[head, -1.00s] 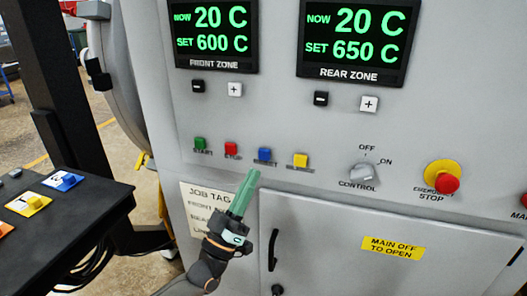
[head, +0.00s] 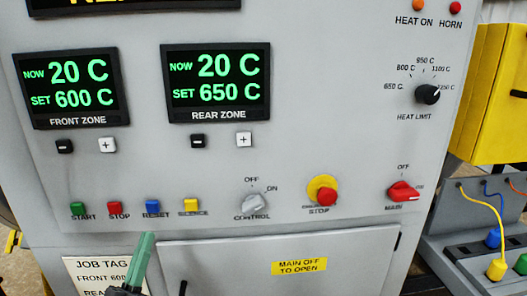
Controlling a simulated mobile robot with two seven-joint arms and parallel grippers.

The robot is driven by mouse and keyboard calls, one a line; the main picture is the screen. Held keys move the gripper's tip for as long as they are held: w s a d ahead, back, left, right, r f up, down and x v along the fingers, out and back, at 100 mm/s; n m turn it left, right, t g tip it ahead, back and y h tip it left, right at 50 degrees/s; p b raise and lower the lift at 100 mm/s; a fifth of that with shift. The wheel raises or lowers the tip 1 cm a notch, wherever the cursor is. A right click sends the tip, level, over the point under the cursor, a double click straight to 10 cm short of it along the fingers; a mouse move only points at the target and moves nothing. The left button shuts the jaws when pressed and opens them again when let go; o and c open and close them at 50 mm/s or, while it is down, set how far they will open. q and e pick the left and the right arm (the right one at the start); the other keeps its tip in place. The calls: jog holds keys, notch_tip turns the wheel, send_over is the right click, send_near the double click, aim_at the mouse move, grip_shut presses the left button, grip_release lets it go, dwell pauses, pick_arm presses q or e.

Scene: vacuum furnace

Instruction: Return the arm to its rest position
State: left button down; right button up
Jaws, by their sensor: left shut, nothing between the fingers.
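My left gripper (head: 144,250) shows at the lower left of the head view, its pale green fingers pointing up and shut with nothing between them. It is in front of the furnace panel (head: 320,130), below the blue RESET button (head: 152,207), and it overlaps the edge of the job tag (head: 90,268). I cannot tell its exact distance from the panel. Most of my left arm is below the frame. My right gripper is not in view.
The panel carries a front zone display (head: 72,88), a rear zone display (head: 216,88), a control knob (head: 254,203), an emergency stop (head: 324,194) and a red main switch (head: 403,191). A yellow box (head: 490,90) and cables stand at the right.

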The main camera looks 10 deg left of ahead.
pick_arm(q)
jog(key=s+d+f+m+g+h, duration=0.15)
jog(key=d+f+g, duration=0.25)
jog(key=f, duration=0.6)
jog(key=s+d+f+m+g, duration=0.25)
jog(key=d+f+g, duration=0.2)
jog(key=f, duration=0.55)
jog(key=s+d+f+g+y, duration=0.2)
jog(key=s+f+g, duration=0.6)
jog(key=s+f, duration=0.5)
notch_tip(320, 180, down, 4)
jog(key=shift+s+d+r+m, duration=0.15)
jog(key=shift+s+d+m, duration=0.15)
jog(key=shift+d, duration=0.35)
